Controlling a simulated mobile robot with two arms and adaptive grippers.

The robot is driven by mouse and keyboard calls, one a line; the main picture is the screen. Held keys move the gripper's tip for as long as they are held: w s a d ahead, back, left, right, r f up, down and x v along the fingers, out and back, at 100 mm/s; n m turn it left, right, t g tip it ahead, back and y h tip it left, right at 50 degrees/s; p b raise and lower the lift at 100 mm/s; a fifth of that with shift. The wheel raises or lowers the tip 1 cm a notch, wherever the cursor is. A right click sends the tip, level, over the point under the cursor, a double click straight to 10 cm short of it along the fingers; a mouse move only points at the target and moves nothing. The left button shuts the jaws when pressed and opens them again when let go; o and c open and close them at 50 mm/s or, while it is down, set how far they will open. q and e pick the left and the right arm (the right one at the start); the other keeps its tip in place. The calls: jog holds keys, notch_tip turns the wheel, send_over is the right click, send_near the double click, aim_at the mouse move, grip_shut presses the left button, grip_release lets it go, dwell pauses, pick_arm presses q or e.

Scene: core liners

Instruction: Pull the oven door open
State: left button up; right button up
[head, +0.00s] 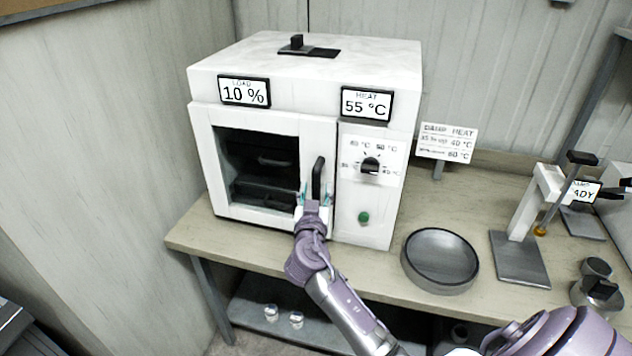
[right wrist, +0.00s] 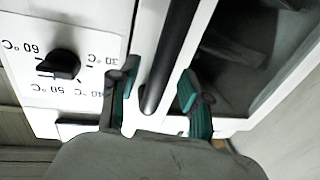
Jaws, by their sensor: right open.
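The white oven (head: 300,60) stands on the bench. Its door (head: 225,160) has a dark window and looks shut. The black upright door handle (head: 318,178) is on the right side of the door. My right gripper (head: 314,194) is at the lower part of the handle. In the right wrist view the handle (right wrist: 178,50) runs between the two teal-padded fingers of the open gripper (right wrist: 157,95), with gaps on both sides. My left gripper is not in view.
A control panel with a dial (head: 370,165) and green button (head: 364,217) is right of the door. A round metal pan (head: 440,258) and a stand (head: 520,250) are on the bench (head: 215,238) to the right. A wall is close on the left.

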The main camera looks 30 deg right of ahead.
jog(key=shift+x, duration=0.85)
grip_shut()
